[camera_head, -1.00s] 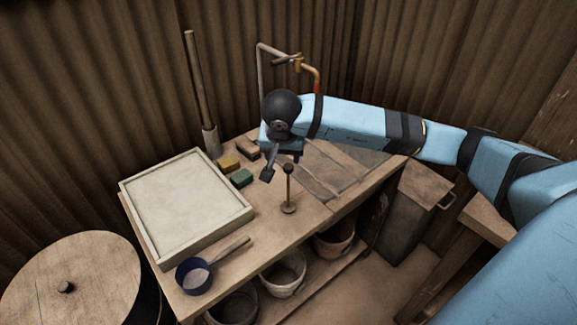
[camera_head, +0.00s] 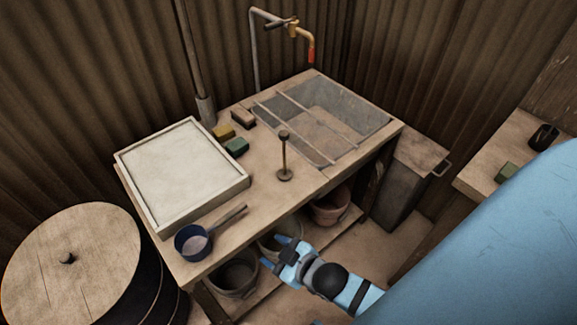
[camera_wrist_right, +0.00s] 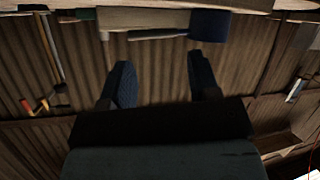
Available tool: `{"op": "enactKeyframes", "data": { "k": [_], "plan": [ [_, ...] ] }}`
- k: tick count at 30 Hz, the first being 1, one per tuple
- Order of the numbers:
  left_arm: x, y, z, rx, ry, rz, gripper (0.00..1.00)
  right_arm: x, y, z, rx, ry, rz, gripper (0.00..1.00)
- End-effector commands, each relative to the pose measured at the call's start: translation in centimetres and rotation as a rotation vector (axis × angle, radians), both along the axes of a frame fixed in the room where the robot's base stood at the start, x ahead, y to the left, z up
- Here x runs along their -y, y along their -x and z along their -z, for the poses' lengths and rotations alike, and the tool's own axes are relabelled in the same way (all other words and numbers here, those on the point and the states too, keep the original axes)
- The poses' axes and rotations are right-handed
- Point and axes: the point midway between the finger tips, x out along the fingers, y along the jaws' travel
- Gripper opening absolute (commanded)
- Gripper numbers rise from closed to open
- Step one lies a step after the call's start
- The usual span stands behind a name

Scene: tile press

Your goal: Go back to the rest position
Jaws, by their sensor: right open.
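My right gripper (camera_head: 281,254) is in front of the workbench's front edge in the head view, over the lower shelf and its buckets. Its fingers are apart and nothing is between them. In the right wrist view the two fingers (camera_wrist_right: 164,84) also stand apart and empty. My left gripper does not show in either view.
A lidded barrel (camera_head: 75,265) stands left. Buckets (camera_head: 235,278) sit below.

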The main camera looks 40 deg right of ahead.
Motion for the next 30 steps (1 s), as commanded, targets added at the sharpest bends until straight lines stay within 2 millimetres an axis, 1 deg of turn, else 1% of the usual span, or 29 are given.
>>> {"op": "enactKeyframes", "data": {
  "k": [1, 3, 5, 7, 13, 16, 17, 20, 23, 27, 30],
  "plan": [
    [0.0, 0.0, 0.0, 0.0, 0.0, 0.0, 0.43, 0.2, 1.8, 1.6, -0.1, -0.072, 0.047, 0.56],
    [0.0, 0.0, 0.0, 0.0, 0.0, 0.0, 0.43, 0.4, 3.4, 3.0, -0.198, -0.146, 0.094, 0.56],
    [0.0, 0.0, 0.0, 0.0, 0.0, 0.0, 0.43, 0.5, 4.2, 3.6, -0.243, -0.18, 0.117, 0.56],
    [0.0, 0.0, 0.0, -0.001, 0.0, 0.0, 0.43, 0.5, 4.5, 3.9, -0.265, -0.197, 0.127, 0.56],
    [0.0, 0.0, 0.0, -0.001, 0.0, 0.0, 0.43, 0.5, 4.5, 3.9, -0.264, -0.196, 0.125, 0.56],
    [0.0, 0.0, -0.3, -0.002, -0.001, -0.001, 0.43, 0.5, 4.5, 3.5, -0.262, -0.194, 0.124, 0.56],
    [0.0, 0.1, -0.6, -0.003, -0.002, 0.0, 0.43, 0.5, 4.5, 3.2, -0.262, -0.193, 0.124, 0.56],
    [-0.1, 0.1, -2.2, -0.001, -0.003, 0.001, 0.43, 0.5, 4.5, 1.6, -0.259, -0.19, 0.123, 0.56],
    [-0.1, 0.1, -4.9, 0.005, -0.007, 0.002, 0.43, 0.7, 4.6, -0.9, -0.256, -0.185, 0.122, 0.56],
    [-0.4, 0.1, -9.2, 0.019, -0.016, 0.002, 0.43, 0.9, 4.7, -5.1, -0.243, -0.177, 0.12, 0.56],
    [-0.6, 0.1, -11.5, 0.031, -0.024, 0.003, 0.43, 1.0, 4.7, -7.4, -0.235, -0.172, 0.119, 0.56]
  ]
}}
